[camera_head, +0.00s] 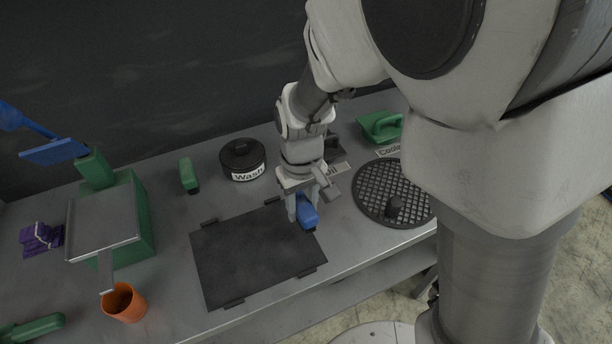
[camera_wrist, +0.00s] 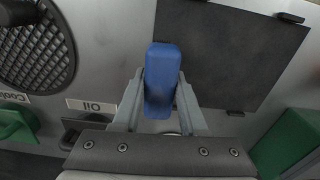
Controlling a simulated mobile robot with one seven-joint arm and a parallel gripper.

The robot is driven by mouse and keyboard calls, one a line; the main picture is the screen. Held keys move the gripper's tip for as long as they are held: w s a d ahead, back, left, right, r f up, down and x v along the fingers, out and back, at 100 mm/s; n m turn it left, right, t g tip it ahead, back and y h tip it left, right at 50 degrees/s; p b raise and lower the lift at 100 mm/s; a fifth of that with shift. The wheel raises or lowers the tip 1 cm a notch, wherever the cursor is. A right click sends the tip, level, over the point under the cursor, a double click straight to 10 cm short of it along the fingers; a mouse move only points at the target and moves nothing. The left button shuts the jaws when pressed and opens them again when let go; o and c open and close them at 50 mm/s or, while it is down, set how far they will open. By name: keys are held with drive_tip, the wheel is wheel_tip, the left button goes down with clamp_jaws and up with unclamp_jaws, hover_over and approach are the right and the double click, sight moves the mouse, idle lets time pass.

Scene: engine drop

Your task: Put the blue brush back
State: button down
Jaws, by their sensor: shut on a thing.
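The blue brush (camera_head: 307,213) is between the fingers of my gripper (camera_head: 296,207), at the right edge of the black mat in the head view. In the wrist view the blue brush (camera_wrist: 161,80) stands out between both fingertips of my gripper (camera_wrist: 158,105), which is shut on it. Its lower side is hidden, so I cannot tell whether it touches the table. The black mat (camera_head: 250,254) lies flat on the grey table; it also shows in the wrist view (camera_wrist: 232,50).
A round black grate (camera_head: 371,196) lies right of my gripper. A black "Wash" tin (camera_head: 242,160) and a small green-handled thing (camera_head: 188,175) stand behind the mat.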

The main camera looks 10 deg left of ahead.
sight(300, 221)
drive_tip(key=shift+s+a+f, duration=0.25)
drive_tip(key=shift+s+f, duration=0.05)
drive_tip(key=shift+f, duration=0.15)
drive_tip(key=shift+f+b, duration=0.35)
drive_tip(key=shift+f, duration=1.5)
drive_tip(key=shift+c, duration=2.2)
unclamp_jaws()
wheel_tip(300, 221, up, 17)
drive_tip(key=p, duration=0.2)
drive_tip(key=s+d+r+m+t, duration=0.2)
drive_tip(key=d+r, duration=0.1)
drive_tip(key=d, duration=0.3)
drive_tip(key=s+d+r+m+t, duration=0.1)
drive_tip(key=s+d+r+m, duration=0.1)
drive_tip(key=d, duration=0.5)
drive_tip(key=s+d+r+m+t, duration=0.2)
drive_tip(key=s+d+r, duration=0.1)
drive_tip(key=d, duration=0.4)
drive_tip(key=shift+s+r+m+t, duration=0.3)
drive_tip(key=shift+s+m, duration=0.1)
drive_tip(key=shift+s, duration=0.2)
